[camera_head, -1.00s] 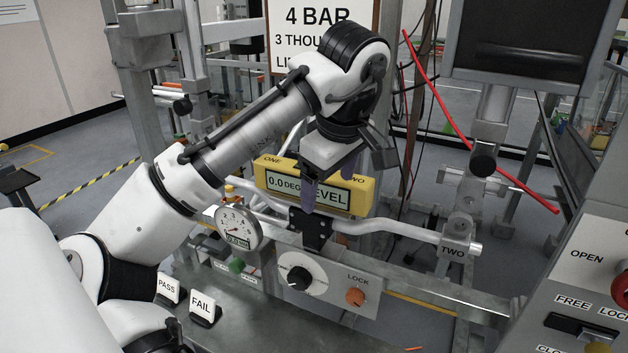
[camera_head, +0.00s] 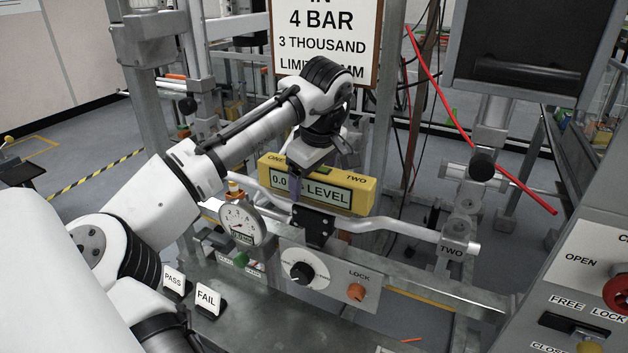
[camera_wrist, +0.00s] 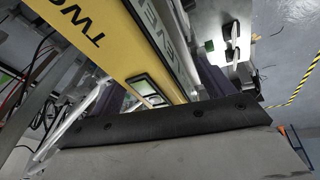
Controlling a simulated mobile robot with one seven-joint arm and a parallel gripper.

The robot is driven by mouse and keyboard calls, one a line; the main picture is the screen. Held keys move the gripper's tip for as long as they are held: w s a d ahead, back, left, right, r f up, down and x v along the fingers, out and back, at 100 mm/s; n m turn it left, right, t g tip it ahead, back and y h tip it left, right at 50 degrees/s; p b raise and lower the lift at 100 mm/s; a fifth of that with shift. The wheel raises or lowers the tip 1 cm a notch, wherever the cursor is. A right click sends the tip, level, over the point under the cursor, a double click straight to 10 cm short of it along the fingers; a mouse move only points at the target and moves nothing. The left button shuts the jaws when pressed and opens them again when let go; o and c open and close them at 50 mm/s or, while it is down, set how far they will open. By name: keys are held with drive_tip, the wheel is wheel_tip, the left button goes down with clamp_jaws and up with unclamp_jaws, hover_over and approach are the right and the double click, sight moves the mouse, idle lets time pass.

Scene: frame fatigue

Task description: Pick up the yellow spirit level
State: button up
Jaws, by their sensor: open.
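The yellow spirit level (camera_head: 361,197) lies across the bent silver handlebar tube (camera_head: 385,226), its display reading partly covered by my gripper. The words ONE and TWO mark its ends. My gripper (camera_head: 296,186) is open at the level's left-middle part, with one purple finger in front of its face. In the wrist view the level (camera_wrist: 93,33) runs between the purple fingers, one on each side. The level still rests on the tube; whether a finger touches it I cannot tell.
A round dial gauge (camera_head: 239,224) stands left of the level. A black clamp (camera_head: 313,225) and a LOCK panel (camera_head: 345,290) are below it. PASS (camera_head: 173,280) and FAIL (camera_head: 207,297) signs stand on the bench. A red tube (camera_head: 470,120) slants at the right.

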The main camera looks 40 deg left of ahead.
drive_tip(key=c, duration=1.5)
drive_tip(key=shift+r, duration=0.1)
